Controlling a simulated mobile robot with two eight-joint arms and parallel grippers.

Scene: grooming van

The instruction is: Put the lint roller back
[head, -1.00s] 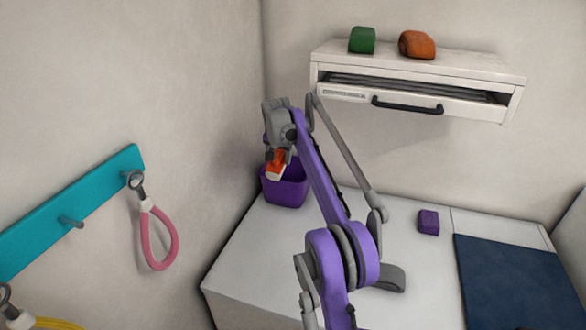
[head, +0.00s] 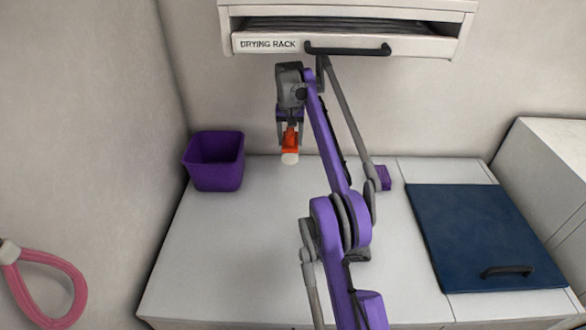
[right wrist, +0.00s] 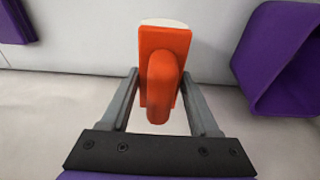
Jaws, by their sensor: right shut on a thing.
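The lint roller (head: 290,140) is orange with a white end. It hangs below my right gripper (head: 290,128) in the head view, white end lowest, over the back of the white counter. In the right wrist view the lint roller (right wrist: 165,65) sits between the two grey fingers of my right gripper (right wrist: 163,85), which are shut on it. The purple bin (head: 216,178) stands to the left of the roller, apart from it; it also shows at the right of the right wrist view (right wrist: 280,60). My left gripper is out of view.
The white counter (head: 240,250) has free room in front. A small purple block (head: 383,177) lies behind my right arm. The drying rack (head: 400,42) hangs on the wall above.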

